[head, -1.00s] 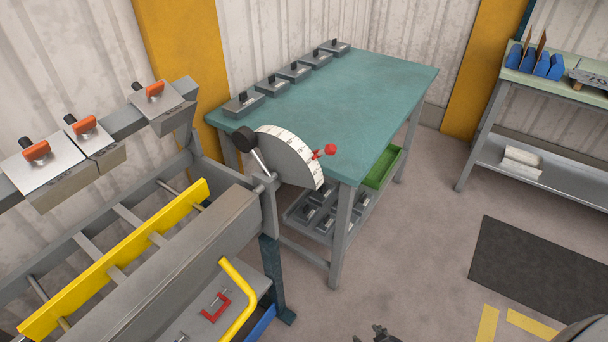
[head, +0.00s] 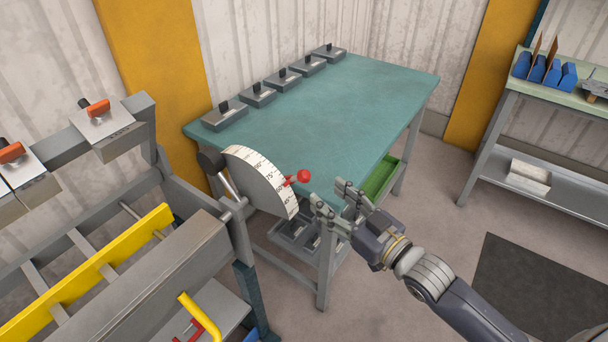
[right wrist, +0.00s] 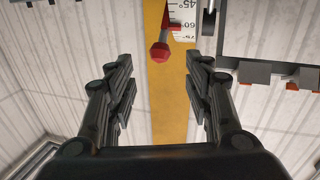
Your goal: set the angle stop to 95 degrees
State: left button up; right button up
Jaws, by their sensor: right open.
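The angle stop is a red pointer with a red knob (head: 303,175) on the rim of a grey half-disc with a white degree scale (head: 262,181). In the right wrist view its red knob (right wrist: 159,53) appears between my fingertips but beyond them, and the pointer (right wrist: 171,27) sits close to the 60° mark. The scale (right wrist: 189,15) shows 45°, 60° and 75° there. My right gripper (head: 327,191) is open and empty, just right of the knob and apart from it. My left gripper is not in view.
The half-disc is at the end of the bender, whose yellow bar (head: 90,275) lies at lower left. A black ball-ended lever (head: 212,161) stands beside it. A green-topped table (head: 330,115) with several grey blocks stands close behind.

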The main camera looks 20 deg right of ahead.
aim_at(309, 179)
jog(key=p+x, duration=0.1)
jog(key=x, duration=0.7)
jog(key=shift+r+p, duration=0.1)
jog(key=shift+p, duration=0.2)
jog(key=shift+x, duration=0.75)
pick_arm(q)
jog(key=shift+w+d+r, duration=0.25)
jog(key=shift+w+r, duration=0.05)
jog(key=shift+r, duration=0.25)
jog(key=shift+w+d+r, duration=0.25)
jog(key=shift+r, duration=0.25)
pick_arm(e)
grip_shut()
